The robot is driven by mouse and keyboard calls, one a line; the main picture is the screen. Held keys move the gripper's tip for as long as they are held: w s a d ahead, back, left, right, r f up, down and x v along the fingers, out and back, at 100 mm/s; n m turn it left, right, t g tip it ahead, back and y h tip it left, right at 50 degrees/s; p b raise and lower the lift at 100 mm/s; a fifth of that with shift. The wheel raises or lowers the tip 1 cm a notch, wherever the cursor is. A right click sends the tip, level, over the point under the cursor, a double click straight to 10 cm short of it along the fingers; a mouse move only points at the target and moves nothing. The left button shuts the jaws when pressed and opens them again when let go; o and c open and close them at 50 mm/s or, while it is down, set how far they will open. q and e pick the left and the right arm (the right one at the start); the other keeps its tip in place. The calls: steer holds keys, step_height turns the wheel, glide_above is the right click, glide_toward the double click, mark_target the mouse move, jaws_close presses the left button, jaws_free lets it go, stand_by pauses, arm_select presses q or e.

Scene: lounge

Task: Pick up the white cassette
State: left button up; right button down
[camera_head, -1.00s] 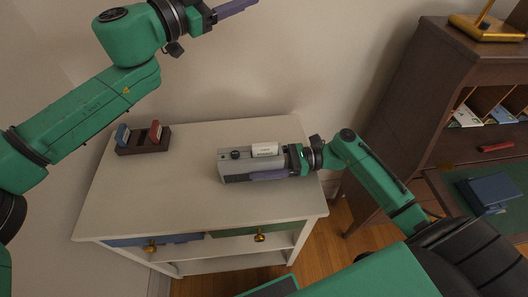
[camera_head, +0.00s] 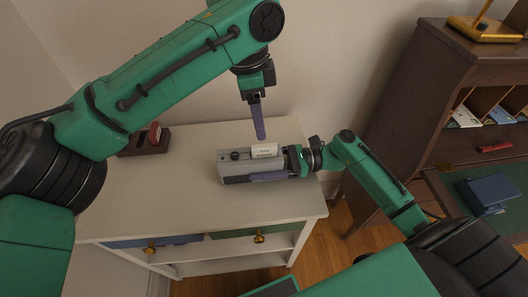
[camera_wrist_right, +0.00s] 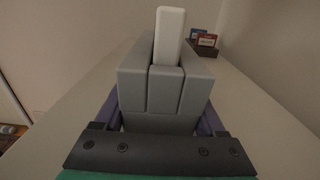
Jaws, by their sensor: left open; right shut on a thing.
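The white cassette (camera_head: 264,151) stands upright in the slot of a grey player (camera_head: 236,168) on the white cabinet. In the right wrist view the cassette (camera_wrist_right: 169,37) sticks up out of the grey player (camera_wrist_right: 164,88). My right gripper (camera_head: 268,176) is shut on the player's sides, with its purple fingers along it in the wrist view (camera_wrist_right: 160,112). My left gripper (camera_head: 259,122) is open and empty, pointing down just above and behind the cassette, apart from it. Only one of its fingers shows clearly.
A dark rack (camera_head: 146,146) with a red cassette (camera_head: 155,132) stands at the cabinet's back left, partly hidden by my left arm. The white cabinet top (camera_head: 190,205) is clear in front. A brown bookcase (camera_head: 425,90) stands at the right, with a wall behind.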

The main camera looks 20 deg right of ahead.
mark_target(263, 146)
arm_select(q)
steer(key=f, duration=0.6)
steer(key=d+f, duration=0.1)
steer(key=f, duration=0.2)
jaws_close()
